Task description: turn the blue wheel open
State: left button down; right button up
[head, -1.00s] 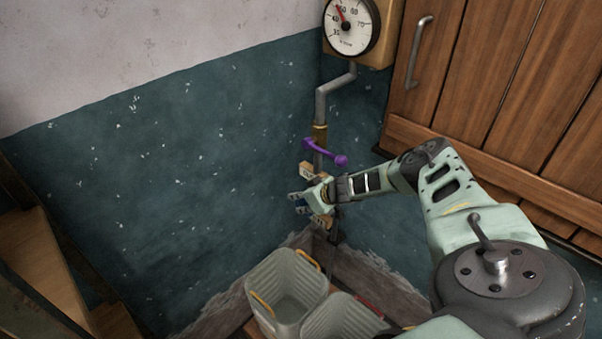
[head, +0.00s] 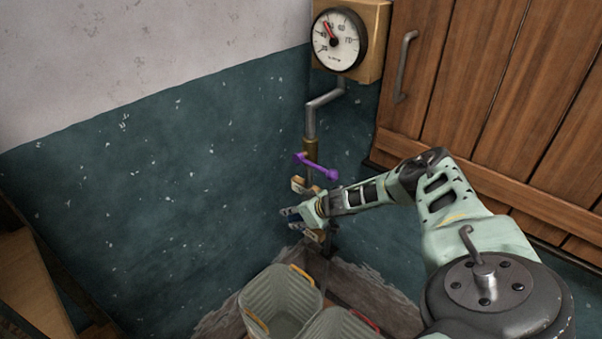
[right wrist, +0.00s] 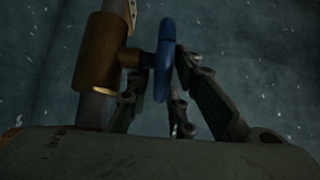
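The blue wheel (right wrist: 165,60) shows nearly edge-on in the right wrist view, on a short stem from a brass valve body (right wrist: 98,52). In the head view only a little blue shows between my fingers; the rest is hidden. My right gripper (head: 298,213) is at the wheel, low on the pipe in the corner. In the right wrist view its fingers (right wrist: 160,68) stand apart on both sides of the wheel. A gap shows on the left side; I cannot tell whether the right finger touches. My left gripper is not in view.
A purple lever (head: 318,167) sits on the pipe (head: 310,118) just above my right gripper. A round gauge (head: 339,40) is higher up. Ribbed bins (head: 282,300) stand below. A wooden cabinet (head: 455,75) with a metal handle is at the right. The teal wall at left is clear.

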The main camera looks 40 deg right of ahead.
jog(key=shift+v, duration=3.2)
